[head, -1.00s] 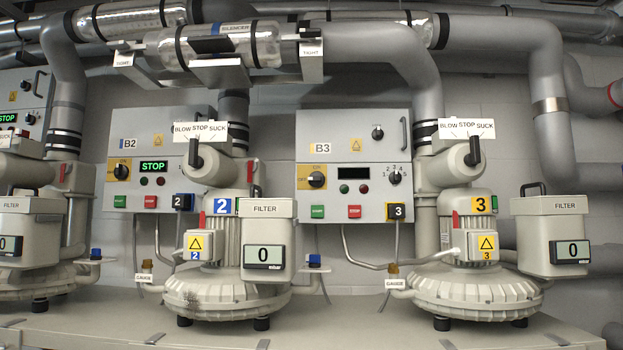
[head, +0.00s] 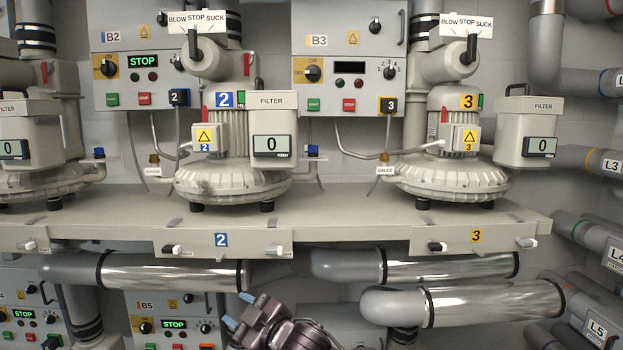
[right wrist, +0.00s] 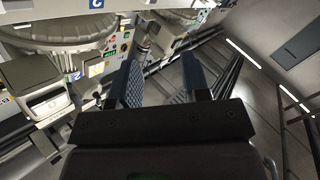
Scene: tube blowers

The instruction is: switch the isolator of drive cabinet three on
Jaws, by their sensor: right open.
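Drive cabinet B3 (head: 346,60) is a grey box on the wall in the head view, behind blower 3. Its isolator (head: 312,73) is a black rotary knob on a yellow plate at the cabinet's left side. The knob seems to lie sideways, toward the OFF mark, but it is small. The display (head: 350,67) beside it is dark. My right gripper (head: 239,310) is low in the head view, well below and left of the isolator, touching nothing. In the right wrist view its blue fingers (right wrist: 165,80) are apart and empty. My left gripper is not in view.
Blower 3 (head: 452,178) and blower 2 (head: 232,180) stand on a shelf (head: 340,205) in front of the cabinets. Cabinet B2 (head: 150,88) shows STOP. Silver pipes (head: 494,303) run below the shelf. The space right in front of B3's isolator looks clear.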

